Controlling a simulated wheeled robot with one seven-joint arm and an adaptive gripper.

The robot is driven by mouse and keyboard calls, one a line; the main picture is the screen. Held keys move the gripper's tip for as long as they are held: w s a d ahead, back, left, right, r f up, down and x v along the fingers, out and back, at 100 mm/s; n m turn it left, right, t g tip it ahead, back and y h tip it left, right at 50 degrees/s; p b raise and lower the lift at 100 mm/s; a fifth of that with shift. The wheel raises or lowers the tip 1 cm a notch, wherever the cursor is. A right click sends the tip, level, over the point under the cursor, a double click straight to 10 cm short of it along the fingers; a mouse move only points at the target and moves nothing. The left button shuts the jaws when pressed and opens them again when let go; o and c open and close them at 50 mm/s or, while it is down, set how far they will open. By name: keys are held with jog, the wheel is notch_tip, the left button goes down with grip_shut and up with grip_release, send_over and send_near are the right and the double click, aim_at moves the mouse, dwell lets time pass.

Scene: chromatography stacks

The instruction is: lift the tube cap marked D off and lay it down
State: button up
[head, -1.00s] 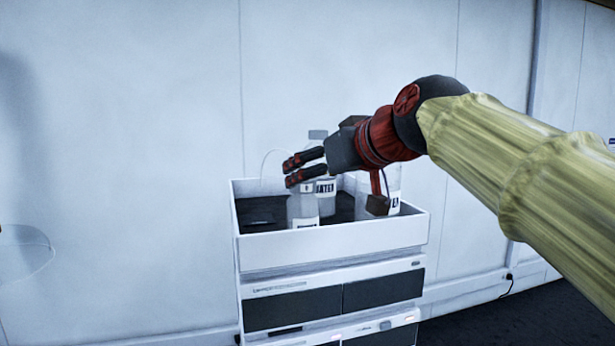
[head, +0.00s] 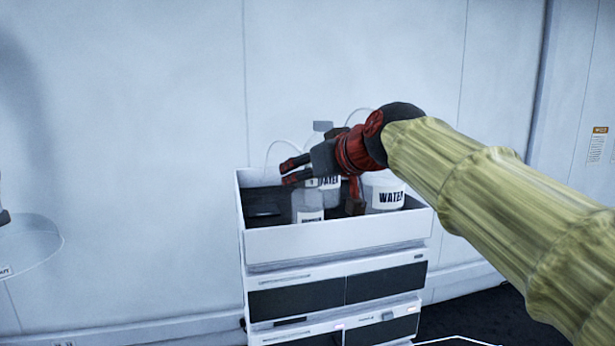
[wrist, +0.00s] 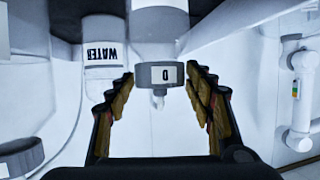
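The cap marked D (wrist: 163,74) is a dark grey disc with a white label, seen in the wrist view between my fingertips. In the head view, a clear bottle (head: 308,205) stands at the front of the white tray (head: 340,242), its top close to my fingers. My gripper (head: 286,171) reaches in from the right above the tray. Its two fingers are apart, one on each side of the cap in the wrist view. I cannot tell whether they touch it.
A large WATER bottle (head: 386,196) stands right of my gripper in the tray. Another WATER bottle (head: 329,184) is behind my gripper. Thin tubes arch up from the bottles. The tray tops a stack of instruments (head: 335,290) against a wall.

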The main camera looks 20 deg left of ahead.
jog(key=c, duration=1)
jog(key=shift+r, duration=0.7)
jog(key=s+d+r, duration=0.3)
jog(key=r, duration=0.1)
jog(key=s+d+r+b, duration=0.1)
jog(key=s+d+r, duration=0.2)
jog(key=s+r, duration=0.1)
jog(key=s+d+r+b, duration=0.1)
jog(key=s+d+r, duration=0.2)
jog(key=r, duration=0.1)
jog(key=shift+s+r, duration=0.35)
jog(key=shift+s, duration=0.05)
jog(key=shift+r, duration=0.15)
